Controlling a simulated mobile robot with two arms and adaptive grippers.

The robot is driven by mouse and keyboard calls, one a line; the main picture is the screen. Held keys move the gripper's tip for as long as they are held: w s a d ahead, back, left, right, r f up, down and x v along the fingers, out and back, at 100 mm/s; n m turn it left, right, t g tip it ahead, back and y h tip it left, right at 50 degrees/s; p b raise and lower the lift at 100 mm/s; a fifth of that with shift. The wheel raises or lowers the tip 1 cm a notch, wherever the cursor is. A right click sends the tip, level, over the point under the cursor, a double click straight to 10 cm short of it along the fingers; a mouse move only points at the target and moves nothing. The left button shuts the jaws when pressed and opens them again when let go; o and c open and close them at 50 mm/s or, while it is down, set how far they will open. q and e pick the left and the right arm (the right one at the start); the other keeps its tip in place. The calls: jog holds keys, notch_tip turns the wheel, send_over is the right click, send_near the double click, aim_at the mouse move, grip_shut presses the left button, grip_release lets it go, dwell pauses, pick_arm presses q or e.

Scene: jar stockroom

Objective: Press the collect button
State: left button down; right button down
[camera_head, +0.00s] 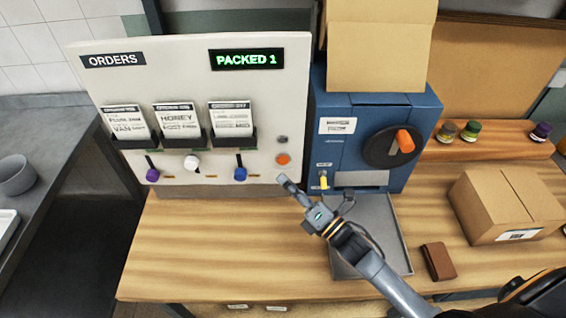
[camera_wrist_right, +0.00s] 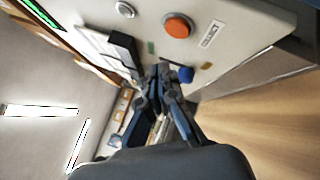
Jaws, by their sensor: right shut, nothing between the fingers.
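An orange round button (camera_head: 283,159) sits low on the right side of the white orders panel (camera_head: 190,70). In the right wrist view the closed fingers (camera_wrist_right: 160,75) point toward the panel, and I see no contact with the button. A small grey round part (camera_head: 283,139) sits above the button. My left gripper is not in view.
The panel has order cards and purple, white and blue knobs. A lit "PACKED 1" sign (camera_head: 247,59) is at its top. A blue machine (camera_head: 360,115) with an orange-handled dial stands right. A grey tray (camera_head: 400,262), brown wallet-like item (camera_head: 438,262) and cardboard box (camera_head: 510,205) lie right.

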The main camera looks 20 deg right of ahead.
aim_at(283, 160)
jog(key=w, duration=0.3)
jog(key=shift+d+b, duration=0.4)
jog(key=shift+s, duration=0.1)
dwell(0.5)
dwell(0.5)
jog(key=shift+w+d, duration=0.15)
jog(key=shift+w, duration=0.3)
jog(key=shift+w+d+b, duration=0.1)
jog(key=shift+w+b, duration=0.3)
jog(key=shift+b, duration=0.05)
dwell(0.7)
jog(key=shift+s, duration=0.1)
jog(key=shift+s+a, duration=0.25)
jog(key=shift+s, duration=0.5)
jog(key=shift+s+p, duration=0.1)
jog(key=shift+p, duration=0.2)
